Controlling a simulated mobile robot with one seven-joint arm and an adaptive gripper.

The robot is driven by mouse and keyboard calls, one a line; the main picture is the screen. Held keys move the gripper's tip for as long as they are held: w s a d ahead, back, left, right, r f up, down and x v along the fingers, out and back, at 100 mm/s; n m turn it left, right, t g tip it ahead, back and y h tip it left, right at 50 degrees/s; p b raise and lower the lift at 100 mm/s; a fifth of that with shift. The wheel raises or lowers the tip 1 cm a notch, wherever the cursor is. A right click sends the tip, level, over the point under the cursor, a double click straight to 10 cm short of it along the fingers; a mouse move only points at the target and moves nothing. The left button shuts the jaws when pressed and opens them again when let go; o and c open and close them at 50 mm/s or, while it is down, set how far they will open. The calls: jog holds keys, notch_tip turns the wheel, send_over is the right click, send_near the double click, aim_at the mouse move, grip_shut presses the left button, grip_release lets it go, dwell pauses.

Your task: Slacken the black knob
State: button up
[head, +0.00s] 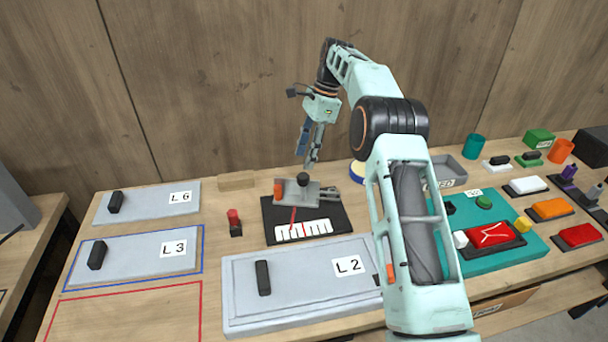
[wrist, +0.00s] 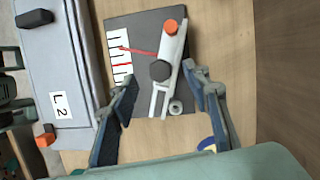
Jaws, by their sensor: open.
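The black knob (head: 303,178) stands on a grey metal bracket (head: 290,193) with an orange knob (head: 278,187) at its left end. In the wrist view the black knob (wrist: 160,70) lies ahead of and between the open fingers, with the orange knob (wrist: 171,26) farther up. A red pointer (wrist: 138,51) reaches from the bracket over a white marked scale (head: 304,230). All sit on a dark base plate (head: 268,212). My gripper (head: 310,160) is open and empty, pointing down just above the black knob, with no contact visible.
A grey L2 panel (head: 310,285) with a black handle lies in front. L3 (head: 150,255) and L6 (head: 140,203) panels lie left. A red-topped block (head: 234,220) stands beside the base plate. A teal board (head: 515,240) with several coloured blocks is at the right.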

aim_at(303, 176)
jog(key=f+h, duration=0.1)
jog(key=f, duration=0.1)
jog(key=f+t+h, duration=0.1)
jog(key=f, duration=0.2)
jog(key=s+f+h+p, duration=0.1)
jog(key=f, duration=0.1)
jog(key=shift+s+a+f+n+t, duration=0.1)
jog(key=shift+a+f+n+t, duration=0.05)
jog(key=shift+a+n+t, duration=0.25)
dwell(0.3)
jog(key=shift+c, duration=0.2)
jog(key=c, duration=1.1)
